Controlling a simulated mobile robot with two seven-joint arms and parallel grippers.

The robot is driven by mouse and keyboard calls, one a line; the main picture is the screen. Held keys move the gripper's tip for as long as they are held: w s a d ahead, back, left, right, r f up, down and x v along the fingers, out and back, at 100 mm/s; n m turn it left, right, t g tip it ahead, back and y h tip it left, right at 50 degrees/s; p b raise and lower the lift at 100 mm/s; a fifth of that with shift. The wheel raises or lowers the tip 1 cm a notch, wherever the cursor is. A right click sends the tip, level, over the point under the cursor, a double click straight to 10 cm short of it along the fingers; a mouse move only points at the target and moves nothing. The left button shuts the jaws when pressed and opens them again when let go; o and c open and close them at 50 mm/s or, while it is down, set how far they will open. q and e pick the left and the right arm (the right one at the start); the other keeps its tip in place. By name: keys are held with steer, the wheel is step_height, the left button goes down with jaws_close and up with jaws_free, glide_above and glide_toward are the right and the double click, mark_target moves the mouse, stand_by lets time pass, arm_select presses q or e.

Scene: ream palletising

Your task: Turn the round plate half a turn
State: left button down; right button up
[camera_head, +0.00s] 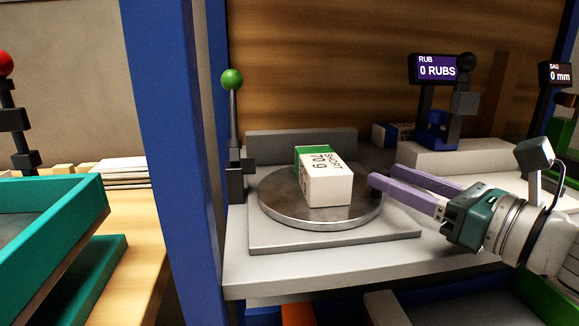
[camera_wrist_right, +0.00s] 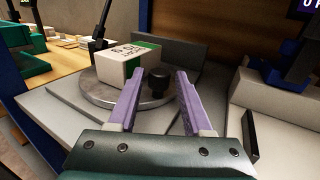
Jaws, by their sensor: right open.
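The round grey metal plate (camera_head: 280,207) lies on a square grey base (camera_head: 300,241) on the light bench. A white ream pack (camera_head: 328,187) with a green band, marked "SHORT 70 g", sits on the plate. In the right wrist view a dark knob (camera_wrist_right: 158,83) stands at the plate's near edge. My right gripper (camera_head: 387,176) is at the plate's right edge, its purple fingers open. In the right wrist view the knob shows between the fingertips (camera_wrist_right: 161,76), with gaps on both sides. The knob is hidden in the head view. My left gripper is not in view.
A green-topped lever (camera_head: 232,80) stands left of the plate and a grey block (camera_head: 301,143) lies behind it. A blue post (camera_head: 172,120) rises at the left. A "0 RUBS" display (camera_head: 435,69) stands at the back right. A teal tray (camera_head: 60,225) is far left.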

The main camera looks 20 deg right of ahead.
mark_target(381, 171)
steer(key=shift+x, duration=1.55)
jaws_close()
